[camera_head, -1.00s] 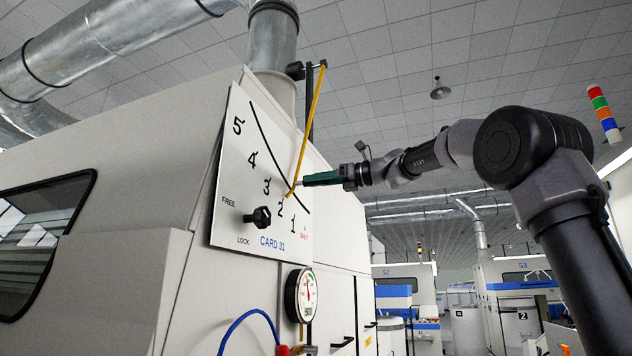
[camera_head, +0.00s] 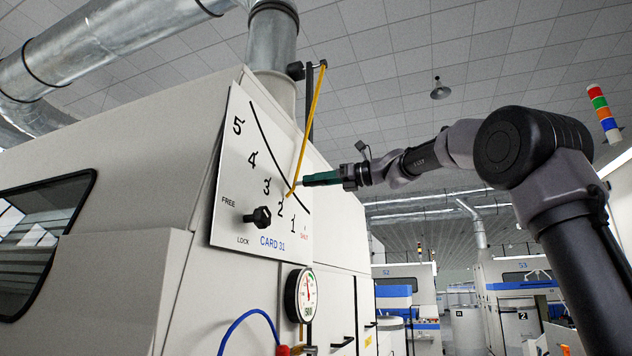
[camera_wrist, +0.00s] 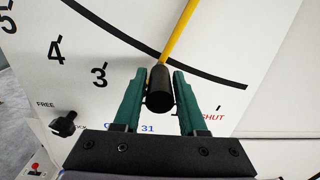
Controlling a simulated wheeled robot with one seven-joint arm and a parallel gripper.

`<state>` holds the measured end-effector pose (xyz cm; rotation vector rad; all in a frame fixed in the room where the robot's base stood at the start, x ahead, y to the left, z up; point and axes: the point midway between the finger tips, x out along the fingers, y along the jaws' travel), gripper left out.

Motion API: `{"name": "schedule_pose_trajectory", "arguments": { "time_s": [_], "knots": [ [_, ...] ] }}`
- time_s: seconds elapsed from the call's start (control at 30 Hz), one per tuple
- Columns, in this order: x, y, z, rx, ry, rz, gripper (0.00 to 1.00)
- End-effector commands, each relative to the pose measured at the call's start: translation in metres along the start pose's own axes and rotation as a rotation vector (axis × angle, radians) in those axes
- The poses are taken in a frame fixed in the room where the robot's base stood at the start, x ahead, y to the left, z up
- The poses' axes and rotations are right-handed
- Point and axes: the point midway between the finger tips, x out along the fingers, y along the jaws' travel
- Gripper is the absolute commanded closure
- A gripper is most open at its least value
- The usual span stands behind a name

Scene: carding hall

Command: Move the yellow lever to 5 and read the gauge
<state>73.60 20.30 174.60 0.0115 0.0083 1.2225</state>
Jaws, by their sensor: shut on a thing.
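The yellow lever (camera_head: 309,120) hangs down from a pivot at the top of a dark post, in front of the white scale plate (camera_head: 233,186). In the wrist view the yellow lever (camera_wrist: 179,33) ends in a black grip (camera_wrist: 159,91). My gripper (camera_wrist: 160,92) has its green fingers shut on that grip; it also shows in the head view (camera_head: 303,182). The round gauge (camera_head: 304,294) sits below the plate; its red pointer stands near upright, its figures too small to read.
A black knob (camera_head: 259,217) sits between FREE and LOCK on the plate. A blue hose (camera_head: 246,320) curves below, near a red fitting. A post (camera_head: 311,105) rises behind the lever. Other machines stand in the hall at the right.

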Motion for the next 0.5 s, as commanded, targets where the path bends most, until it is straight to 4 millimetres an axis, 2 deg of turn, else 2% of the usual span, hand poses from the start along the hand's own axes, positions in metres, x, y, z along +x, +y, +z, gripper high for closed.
{"name": "schedule_pose_trajectory", "arguments": {
  "time_s": [0.37,0.5],
  "knots": [
    [0.000,0.001,0.001,0.000,0.000,0.000,1.00],
    [0.000,0.019,0.010,0.018,0.000,0.002,1.00]
  ]
}}
